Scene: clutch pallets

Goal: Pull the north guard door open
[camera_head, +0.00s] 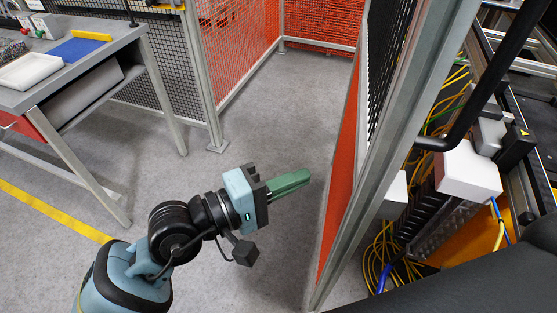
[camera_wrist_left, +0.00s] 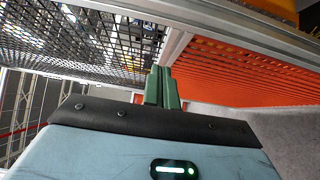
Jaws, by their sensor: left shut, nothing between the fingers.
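The guard door (camera_head: 392,140) stands at the right of the head view, seen nearly edge-on. It has a grey metal frame, black mesh above and an orange lower panel (camera_head: 342,190). A thick black bar handle (camera_head: 480,85) sticks out from its right side. My left gripper (camera_head: 308,174) is left of the orange panel, its green fingers shut together and empty, apart from the door in the head view. In the left wrist view the fingers (camera_wrist_left: 163,75) point toward a grey frame between black mesh (camera_wrist_left: 85,45) and an orange panel (camera_wrist_left: 235,70). My right gripper is out of view.
A grey workbench (camera_head: 135,38) with a white tray (camera_head: 30,70) and a blue mat (camera_head: 75,49) stands at the left. A fence post (camera_head: 205,90) stands beyond it. Loose cables (camera_head: 385,250) and machine parts lie right of the door. Grey floor (camera_head: 270,115) is clear between post and door.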

